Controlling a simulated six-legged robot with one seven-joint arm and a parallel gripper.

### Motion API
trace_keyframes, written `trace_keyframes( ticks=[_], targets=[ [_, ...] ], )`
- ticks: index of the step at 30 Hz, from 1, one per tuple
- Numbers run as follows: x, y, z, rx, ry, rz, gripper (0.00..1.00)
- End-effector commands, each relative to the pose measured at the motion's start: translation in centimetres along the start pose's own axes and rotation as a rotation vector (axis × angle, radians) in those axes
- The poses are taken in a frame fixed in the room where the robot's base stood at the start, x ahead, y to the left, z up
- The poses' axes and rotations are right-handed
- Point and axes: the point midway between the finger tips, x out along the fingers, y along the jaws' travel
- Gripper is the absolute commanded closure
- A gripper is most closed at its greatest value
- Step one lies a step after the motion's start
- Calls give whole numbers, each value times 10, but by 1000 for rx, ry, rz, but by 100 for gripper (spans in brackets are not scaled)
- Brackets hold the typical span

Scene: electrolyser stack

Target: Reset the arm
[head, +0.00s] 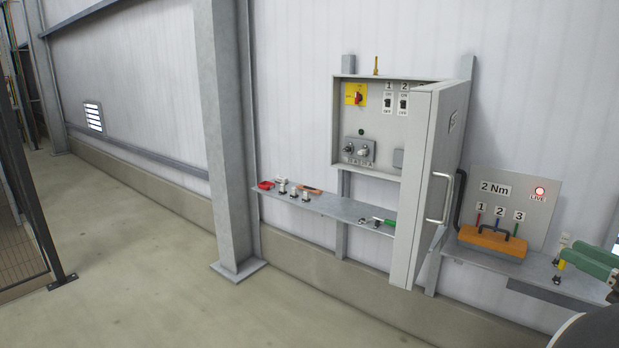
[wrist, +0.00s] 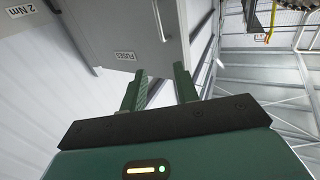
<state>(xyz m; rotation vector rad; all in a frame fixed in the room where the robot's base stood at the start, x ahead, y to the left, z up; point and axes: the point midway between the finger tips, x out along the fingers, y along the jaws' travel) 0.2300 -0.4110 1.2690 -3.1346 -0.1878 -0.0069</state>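My gripper (wrist: 158,84) shows in the wrist view with its two green fingers apart and nothing between them. The grey cabinet door, its handle and a label are beyond the fingertips, with no contact visible. In the head view, a green part that looks like my gripper is at the right edge, above the right end of the shelf, and is partly cut off.
The grey cabinet (head: 378,128) has its door (head: 432,180) swung open toward me. A left shelf (head: 335,207) holds small tools and fittings. A right shelf (head: 480,257) bears an orange block (head: 492,241) beside the 2 Nm panel (head: 540,212). Open floor (head: 170,270) lies left.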

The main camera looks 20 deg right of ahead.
Motion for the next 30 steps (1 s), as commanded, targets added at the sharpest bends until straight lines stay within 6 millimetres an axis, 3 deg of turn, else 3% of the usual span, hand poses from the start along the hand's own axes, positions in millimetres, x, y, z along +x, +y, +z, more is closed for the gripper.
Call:
trace_keyframes(
  ticks=[3,20,25,30],
  targets=[
    [3,-1,1,2,-1,-4,69],
    [104,7,-41,-136,157,325,69],
    [142,-12,-44,-97,134,482,69],
    [172,-54,-23,-14,5,578,69]
  ],
)
